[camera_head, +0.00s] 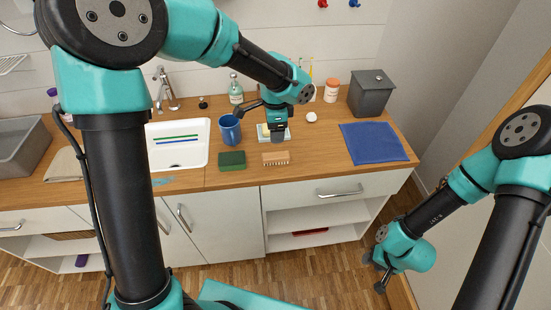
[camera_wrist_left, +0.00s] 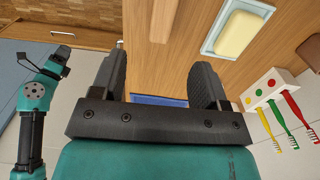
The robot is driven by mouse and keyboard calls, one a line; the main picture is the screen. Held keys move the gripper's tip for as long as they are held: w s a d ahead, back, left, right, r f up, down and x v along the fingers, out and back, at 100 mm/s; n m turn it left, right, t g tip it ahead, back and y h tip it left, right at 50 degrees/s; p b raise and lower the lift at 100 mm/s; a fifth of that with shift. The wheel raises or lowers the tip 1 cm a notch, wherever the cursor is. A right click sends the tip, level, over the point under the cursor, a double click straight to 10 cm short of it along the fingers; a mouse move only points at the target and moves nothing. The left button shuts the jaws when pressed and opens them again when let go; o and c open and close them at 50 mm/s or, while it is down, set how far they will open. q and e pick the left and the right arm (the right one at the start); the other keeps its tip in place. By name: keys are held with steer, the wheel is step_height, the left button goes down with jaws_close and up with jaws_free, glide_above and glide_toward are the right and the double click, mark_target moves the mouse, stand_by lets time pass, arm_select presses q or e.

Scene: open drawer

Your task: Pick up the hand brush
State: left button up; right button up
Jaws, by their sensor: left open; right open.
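The hand brush (camera_head: 276,158) has a light wooden back and pale bristles. It lies near the counter's front edge in the head view, right of the green sponge. In the left wrist view, a wooden piece that looks like the brush (camera_wrist_left: 162,20) shows at the top, between the finger directions. My left gripper (camera_head: 278,138) is open and empty, pointing down over the counter just behind the brush and apart from it; its fingers also show in the left wrist view (camera_wrist_left: 160,75). My right gripper (camera_head: 374,273) is open and empty, low at the right, away from the counter.
A soap dish (camera_wrist_left: 209,47) with yellow soap lies close to my left gripper. A blue mug (camera_head: 229,131) and green sponge (camera_head: 232,161) stand to the left, with the sink (camera_head: 195,153) beyond. A blue cloth (camera_head: 373,142) lies right. Bare counter (camera_head: 314,165) lies between brush and cloth.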

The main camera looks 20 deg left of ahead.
mark_target(276, 155)
arm_select(q)
step_height(276, 155, down, 8)
steer(key=shift+r, duration=0.1)
steer(key=shift+f, duration=0.2)
steer(key=shift+w+f, duration=0.15)
steer(key=shift+f, duration=1.1)
steer(key=shift+w+f, duration=0.15)
steer(key=shift+f, duration=1.1)
steer(key=shift+c, duration=0.4)
steer(key=c, duration=0.9)
steer(key=shift+r, duration=0.15)
steer(key=shift+c, duration=0.2)
